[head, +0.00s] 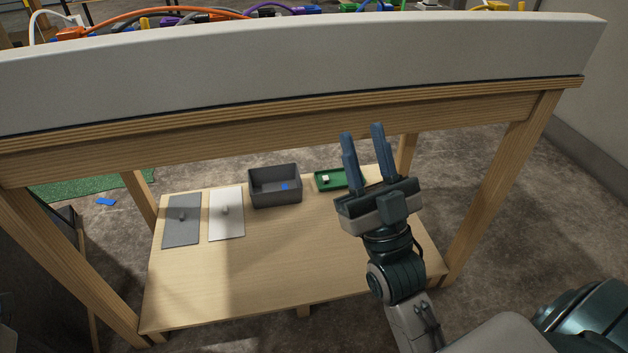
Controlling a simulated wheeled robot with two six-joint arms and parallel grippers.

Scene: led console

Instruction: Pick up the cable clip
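A small flat blue piece (106,201), which looks like a cable clip, lies on the floor at the left, beside the green mat. Another small blue piece (284,187) is in the grey bin on the lower shelf. I cannot tell for sure which of them is the cable clip. My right gripper (362,130) points up in front of the table's front edge, with its fingers apart and nothing between them. It is far to the right of the blue piece on the floor. My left gripper is not in view.
The wooden lower shelf (260,280) holds a grey bin (289,199), a grey panel (181,235), a white panel (226,225) and a green tray (330,187) with a small white block. The white console (300,75) above carries colored cables. A green mat (80,189) lies left.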

